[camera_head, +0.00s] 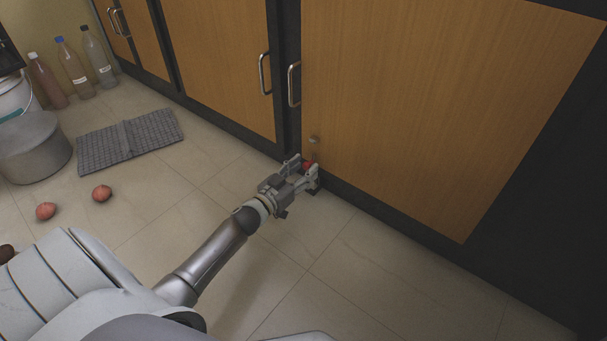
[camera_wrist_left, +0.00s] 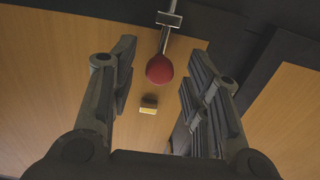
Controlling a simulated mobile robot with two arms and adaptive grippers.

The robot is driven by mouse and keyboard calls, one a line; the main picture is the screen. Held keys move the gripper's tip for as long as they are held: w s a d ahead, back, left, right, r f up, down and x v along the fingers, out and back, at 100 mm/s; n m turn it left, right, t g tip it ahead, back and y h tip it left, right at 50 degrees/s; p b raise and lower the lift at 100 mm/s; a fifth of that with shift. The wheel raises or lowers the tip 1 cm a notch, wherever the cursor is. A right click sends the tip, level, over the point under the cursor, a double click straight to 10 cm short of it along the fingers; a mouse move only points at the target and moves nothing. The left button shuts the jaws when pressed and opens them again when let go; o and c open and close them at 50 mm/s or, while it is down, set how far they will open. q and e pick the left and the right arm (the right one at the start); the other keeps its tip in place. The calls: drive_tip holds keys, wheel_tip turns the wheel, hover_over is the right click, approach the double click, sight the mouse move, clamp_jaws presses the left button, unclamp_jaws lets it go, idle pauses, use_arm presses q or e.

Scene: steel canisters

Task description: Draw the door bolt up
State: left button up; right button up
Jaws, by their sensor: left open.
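The door bolt has a red knob (camera_head: 308,165) low on the wooden cabinet door (camera_head: 430,100), near its left edge. In the left wrist view the red knob (camera_wrist_left: 159,69) sits on a thin metal rod (camera_wrist_left: 167,38) that passes through a metal bracket (camera_wrist_left: 169,19). My left gripper (camera_head: 306,164) is open at the knob. In the wrist view its fingers (camera_wrist_left: 160,62) stand on either side of the knob with a gap on both sides. In the head view the fingers partly hide the bolt. My right gripper is not in view.
A small fitting (camera_head: 314,139) is on the door above the knob. Door handles (camera_head: 293,84) are higher up. A grey mat (camera_head: 130,140), several bottles (camera_head: 74,68), a steel canister (camera_head: 34,148) and reddish round objects (camera_head: 102,193) are on the left. The tiled floor around my left gripper is clear.

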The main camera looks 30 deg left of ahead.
use_arm(q)
drive_tip(key=shift+w, duration=0.3)
drive_tip(key=shift+c, duration=0.4)
clamp_jaws()
wheel_tip(320, 180, up, 5)
drive_tip(key=p, duration=0.5)
drive_tip(key=shift+f, duration=0.2)
drive_tip(key=shift+o, duration=0.4)
unclamp_jaws()
